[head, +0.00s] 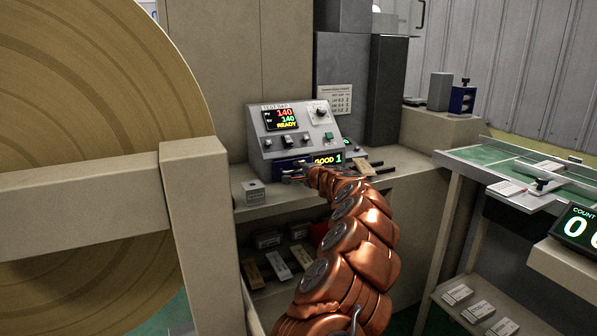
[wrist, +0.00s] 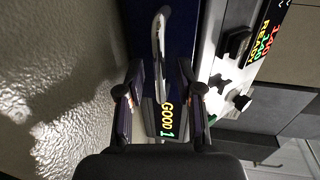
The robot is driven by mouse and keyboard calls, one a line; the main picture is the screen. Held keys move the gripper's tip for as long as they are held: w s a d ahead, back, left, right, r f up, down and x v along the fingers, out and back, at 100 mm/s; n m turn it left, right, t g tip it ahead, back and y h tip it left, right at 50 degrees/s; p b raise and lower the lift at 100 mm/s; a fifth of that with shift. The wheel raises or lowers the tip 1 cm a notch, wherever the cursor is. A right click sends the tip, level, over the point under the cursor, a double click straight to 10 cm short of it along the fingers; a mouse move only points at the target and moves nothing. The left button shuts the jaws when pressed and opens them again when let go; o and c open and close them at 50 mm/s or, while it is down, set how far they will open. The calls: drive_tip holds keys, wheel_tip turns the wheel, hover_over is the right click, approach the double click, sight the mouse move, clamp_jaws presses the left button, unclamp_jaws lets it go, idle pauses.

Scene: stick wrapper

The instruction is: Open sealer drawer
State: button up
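The sealer (head: 300,122) is a grey box with a sloped panel, standing on a beige bench. Its dark blue drawer front (head: 287,163) is low on the box and looks flush with it. A curved silver handle (wrist: 159,45) runs along the blue front in the wrist view. My gripper (head: 296,174) is at the drawer front, partly hidden by my orange arm. In the wrist view my gripper (wrist: 158,88) has its fingers apart, one on each side of the handle's line. I see no clear contact with the handle.
A lit "GOOD 1" display (head: 328,158) sits beside the blue front. A small grey box (head: 254,191) stands on the bench to the left. A large tan roll (head: 90,90) and its beige frame (head: 200,220) fill the left. A green-topped table (head: 510,165) stands right.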

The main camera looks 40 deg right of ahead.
drive_tip(key=shift+w, duration=0.35)
clamp_jaws()
idle(0.7)
